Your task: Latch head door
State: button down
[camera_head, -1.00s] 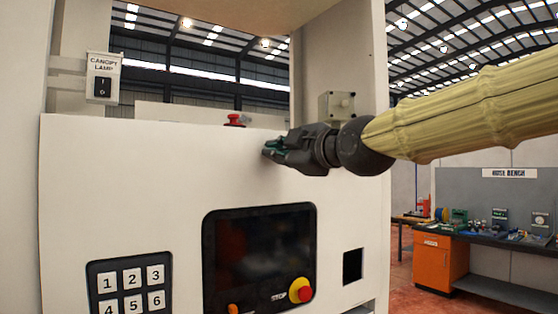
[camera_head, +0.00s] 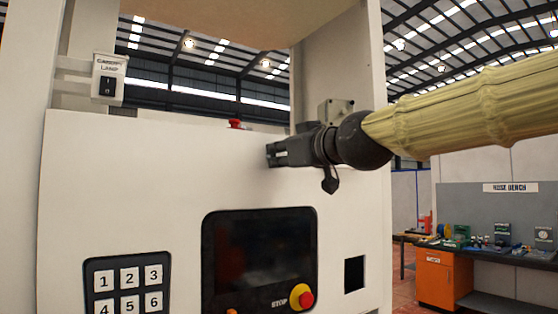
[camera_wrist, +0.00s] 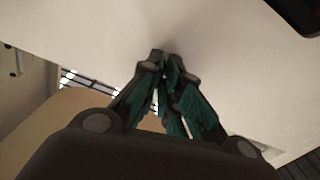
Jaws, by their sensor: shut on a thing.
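The white front panel (camera_head: 160,190) of the machine fills the middle of the head view; I cannot tell whether it is the head door itself. My gripper (camera_head: 270,155) is at the panel's upper right, close to its face. In the wrist view the dark fingers with green pads (camera_wrist: 164,62) come together at their tips, in front of the pale panel (camera_wrist: 240,60). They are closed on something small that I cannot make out. No latch shows clearly in either view.
A dark screen (camera_head: 258,250) with a red and yellow stop button (camera_head: 301,297) lies below my gripper. A keypad (camera_head: 128,288) is lower left. A red button (camera_head: 235,124) and a grey box (camera_head: 336,109) stand behind the panel's top edge. An orange-fronted bench (camera_head: 443,278) stands at right.

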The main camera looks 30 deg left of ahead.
jog(key=shift+m, duration=1.1)
jog(key=shift+b, duration=0.3)
jog(key=c, duration=1.6)
grip_release()
jog(key=shift+c, duration=0.2)
jog(key=shift+d, duration=0.1)
jog(key=v, duration=1.2)
jog(key=shift+f, duration=0.1)
